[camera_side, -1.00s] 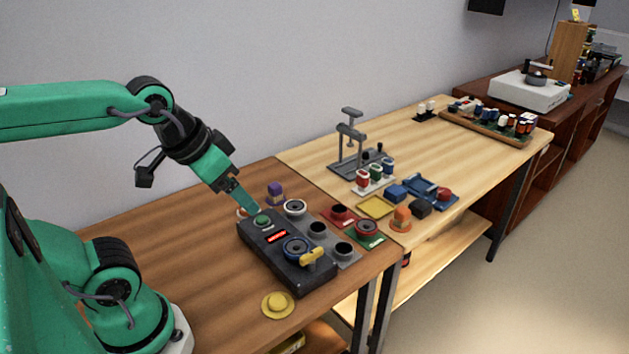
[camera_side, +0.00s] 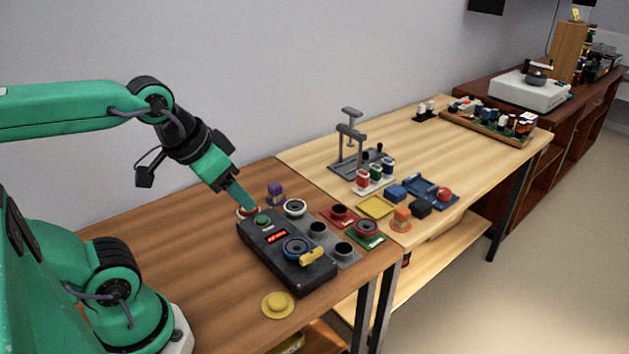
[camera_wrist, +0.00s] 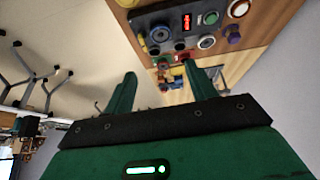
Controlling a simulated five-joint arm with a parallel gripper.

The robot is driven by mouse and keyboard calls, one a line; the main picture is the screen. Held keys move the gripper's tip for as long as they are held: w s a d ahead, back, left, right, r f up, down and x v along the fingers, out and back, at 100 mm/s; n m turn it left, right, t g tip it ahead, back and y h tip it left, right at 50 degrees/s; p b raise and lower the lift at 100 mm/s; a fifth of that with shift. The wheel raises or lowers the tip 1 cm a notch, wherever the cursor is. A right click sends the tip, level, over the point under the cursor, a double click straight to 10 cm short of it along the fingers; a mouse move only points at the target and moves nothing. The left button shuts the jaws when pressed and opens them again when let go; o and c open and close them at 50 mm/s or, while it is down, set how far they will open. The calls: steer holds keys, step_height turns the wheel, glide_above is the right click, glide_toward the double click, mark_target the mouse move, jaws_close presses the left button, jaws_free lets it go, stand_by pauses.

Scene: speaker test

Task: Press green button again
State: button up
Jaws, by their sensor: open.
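The green button (camera_side: 263,219) sits at the back end of the dark test box (camera_side: 290,268), beside a lit red readout (camera_side: 277,237). A round speaker (camera_side: 297,247) is seated in the box, next to a yellow clamp handle (camera_side: 312,257). My gripper (camera_side: 250,207) is just behind and above the green button in the side view, apart from it. Its fingers overlap in that view. In the wrist view, my gripper (camera_wrist: 160,74) shows two spread fingers with nothing between them. The green button (camera_wrist: 211,17) is beyond them at the top, uncovered.
A white-rimmed speaker (camera_side: 295,207) and a purple block (camera_side: 275,190) stand close behind the box. Red, green and grey trays (camera_side: 338,216) lie to its right. A yellow round piece (camera_side: 277,304) lies in front. A grey press stand (camera_side: 352,145) is on the lighter table.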

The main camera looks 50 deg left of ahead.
jaws_close()
stand_by(1.4)
